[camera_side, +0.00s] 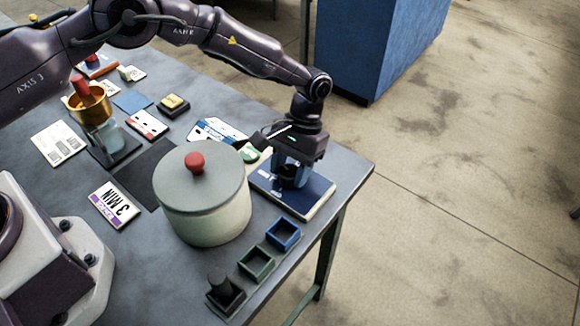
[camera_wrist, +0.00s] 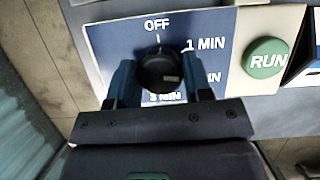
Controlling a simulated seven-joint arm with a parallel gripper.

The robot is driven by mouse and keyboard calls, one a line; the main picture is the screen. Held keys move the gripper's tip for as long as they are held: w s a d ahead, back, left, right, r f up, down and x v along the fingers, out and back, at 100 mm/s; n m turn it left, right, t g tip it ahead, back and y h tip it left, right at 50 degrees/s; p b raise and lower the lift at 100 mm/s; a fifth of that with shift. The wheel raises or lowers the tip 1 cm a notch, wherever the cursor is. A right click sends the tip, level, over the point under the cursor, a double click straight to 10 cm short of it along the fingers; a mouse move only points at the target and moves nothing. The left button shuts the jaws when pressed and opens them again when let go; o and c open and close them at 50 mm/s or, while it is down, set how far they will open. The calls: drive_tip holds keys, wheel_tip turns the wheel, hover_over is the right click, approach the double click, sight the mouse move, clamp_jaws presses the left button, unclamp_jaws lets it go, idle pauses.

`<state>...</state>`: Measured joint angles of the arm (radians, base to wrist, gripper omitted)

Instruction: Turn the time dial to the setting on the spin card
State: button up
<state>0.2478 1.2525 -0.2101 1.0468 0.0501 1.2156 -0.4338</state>
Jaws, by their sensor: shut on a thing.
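The time dial (camera_wrist: 160,70) is a round black knob on a blue panel (camera_wrist: 105,45). OFF is printed above it and 1 MIN to its right. Another MIN label is partly covered by my right finger, and 3 MIN below is partly hidden. My gripper (camera_wrist: 160,76) is shut on the dial, one blue finger on each side. A small pale mark shows on the knob's lower right; I cannot tell which setting it points to. In the side view my gripper (camera_side: 290,175) reaches down onto the panel (camera_side: 312,198). The spin card (camera_side: 114,205) lies flat and reads 3 MIN.
A green RUN button (camera_wrist: 266,58) sits right of the dial in the wrist view. A large lidded drum (camera_side: 205,205) stands close to my gripper. Small blue (camera_side: 283,234) and green (camera_side: 257,263) trays stand near the table's front edge.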

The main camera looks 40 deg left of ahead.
drive_tip(key=m+y, duration=0.1)
drive_tip(key=m, duration=0.3)
drive_tip(key=shift+m+y, duration=0.3)
drive_tip(key=shift+y, duration=0.1)
drive_tip(key=m+t+y, duration=0.1)
drive_tip(key=m, duration=0.2)
drive_tip(key=shift+d+r+m, duration=0.1)
drive_tip(key=shift+m, duration=0.2)
drive_tip(key=m+t+y, duration=0.1)
drive_tip(key=m, duration=0.3)
drive_tip(key=shift+s+m+t+y, duration=0.1)
drive_tip(key=shift+m+t+y, duration=0.5)
drive_tip(key=shift+m, duration=1.3)
drive_tip(key=shift+d+m+t, duration=0.1)
drive_tip(key=shift+m+t, duration=0.2)
drive_tip(key=o, duration=0.9)
drive_tip(key=v, duration=1.2)
drive_tip(key=shift+r, duration=0.5)
